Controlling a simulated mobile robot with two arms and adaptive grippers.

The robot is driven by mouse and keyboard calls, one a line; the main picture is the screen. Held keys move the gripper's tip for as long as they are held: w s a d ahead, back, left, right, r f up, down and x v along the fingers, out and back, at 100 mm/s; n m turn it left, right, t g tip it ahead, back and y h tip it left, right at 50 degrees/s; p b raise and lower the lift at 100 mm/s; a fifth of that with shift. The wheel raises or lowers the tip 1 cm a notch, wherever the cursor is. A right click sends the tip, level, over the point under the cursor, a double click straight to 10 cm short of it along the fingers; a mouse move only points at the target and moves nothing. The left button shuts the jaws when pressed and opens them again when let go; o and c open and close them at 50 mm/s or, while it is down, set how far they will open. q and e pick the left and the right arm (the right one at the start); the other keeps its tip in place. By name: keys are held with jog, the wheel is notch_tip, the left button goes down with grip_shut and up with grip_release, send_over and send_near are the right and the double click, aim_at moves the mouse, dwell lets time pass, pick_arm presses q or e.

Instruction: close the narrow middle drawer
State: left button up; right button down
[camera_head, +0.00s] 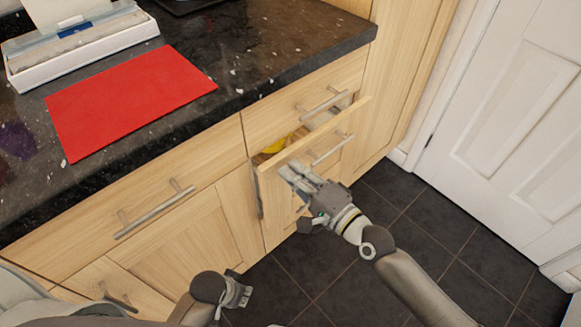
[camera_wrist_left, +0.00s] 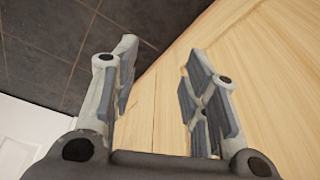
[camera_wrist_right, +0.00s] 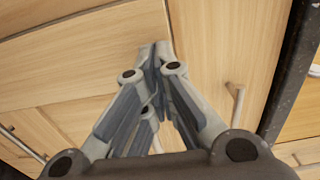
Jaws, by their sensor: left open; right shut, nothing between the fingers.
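The narrow middle drawer (camera_head: 271,175) is pulled partly out below a shut top drawer (camera_head: 290,108) in the wooden cabinet. Its bar handle (camera_head: 331,150) is on the front panel, and a yellow item (camera_head: 275,146) shows inside. My right gripper (camera_head: 288,171) is shut and empty, with its fingertips at the left part of the drawer front; I cannot tell whether they touch. In the right wrist view its closed fingertips (camera_wrist_right: 157,55) are before pale wood. My left gripper (camera_head: 238,294) is low, near the lower cabinet. In the left wrist view its fingers (camera_wrist_left: 162,65) are apart and empty beside wood.
A dark granite counter (camera_head: 235,55) overhangs the cabinet, with a red mat (camera_head: 130,98) and a white box (camera_head: 80,45) on it. A tall wooden cabinet (camera_head: 408,60) and a white door (camera_head: 500,120) stand right. The dark tiled floor (camera_head: 440,215) is clear.

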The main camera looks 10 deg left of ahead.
aim_at(282, 161)
jog(key=shift+w+a, duration=0.35)
jog(key=shift+a, duration=0.2)
jog(key=shift+w, duration=0.1)
jog(key=shift+w+a, duration=0.25)
jog(key=shift+a, duration=0.15)
jog(key=x, duration=0.3)
jog(key=shift+w+a+b, duration=0.15)
jog(key=shift+a+b, duration=0.1)
jog(key=shift+b, duration=0.15)
pick_arm(q)
jog(key=shift+w+d+r, duration=0.1)
jog(key=shift+d+r, duration=0.05)
jog(key=shift+r, duration=1.3)
pick_arm(e)
jog(key=shift+r, duration=0.2)
pick_arm(q)
jog(key=shift+f, duration=0.1)
